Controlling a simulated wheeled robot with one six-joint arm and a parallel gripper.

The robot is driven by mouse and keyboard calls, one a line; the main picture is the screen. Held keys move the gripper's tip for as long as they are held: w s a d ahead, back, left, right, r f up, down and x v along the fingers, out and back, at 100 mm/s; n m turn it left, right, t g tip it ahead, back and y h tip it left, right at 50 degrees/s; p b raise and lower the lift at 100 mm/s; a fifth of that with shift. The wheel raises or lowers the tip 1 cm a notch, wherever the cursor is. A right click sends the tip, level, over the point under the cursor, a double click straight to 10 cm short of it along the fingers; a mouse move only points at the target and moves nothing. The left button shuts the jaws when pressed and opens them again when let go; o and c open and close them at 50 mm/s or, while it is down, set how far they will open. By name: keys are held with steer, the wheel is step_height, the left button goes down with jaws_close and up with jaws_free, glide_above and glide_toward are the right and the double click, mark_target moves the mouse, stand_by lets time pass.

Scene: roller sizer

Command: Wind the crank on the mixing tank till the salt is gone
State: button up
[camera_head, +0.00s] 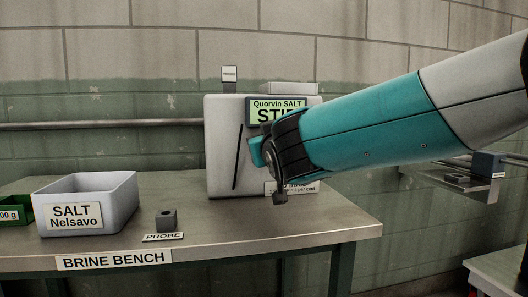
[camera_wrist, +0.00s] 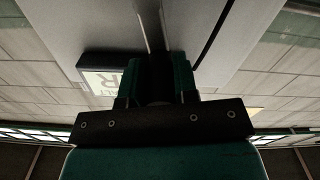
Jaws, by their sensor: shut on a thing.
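The mixing tank (camera_head: 222,150) is a light grey box at the back of the bench, with a dark upright slot on its front. Its green display (camera_head: 276,104) reads "Quorvin SALT" and "STI", the rest covered by my arm. My gripper (camera_head: 262,153) is in front of the tank's face, right of the slot. In the wrist view my gripper (camera_wrist: 157,82) has its green fingers together against the tank front (camera_wrist: 110,35), shut on the crank, which the fingers mostly hide. No salt inside the tank can be seen.
A white bin (camera_head: 112,212) labelled "SALT Nelsavo" stands at the bench's left, beside a green box (camera_head: 14,212). A small dark grey block (camera_head: 166,221) sits behind a "PROBE" label. A wall shelf (camera_head: 458,181) is at right. The bench front (camera_head: 250,232) is clear.

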steer(key=shift+w+d+f+m, duration=0.1)
steer(key=shift+d+m, duration=0.2)
steer(key=shift+m, duration=0.2)
steer(key=o, duration=0.9)
steer(key=v, duration=1.7)
steer(key=shift+s+b, duration=0.25)
steer(key=shift+b, duration=0.15)
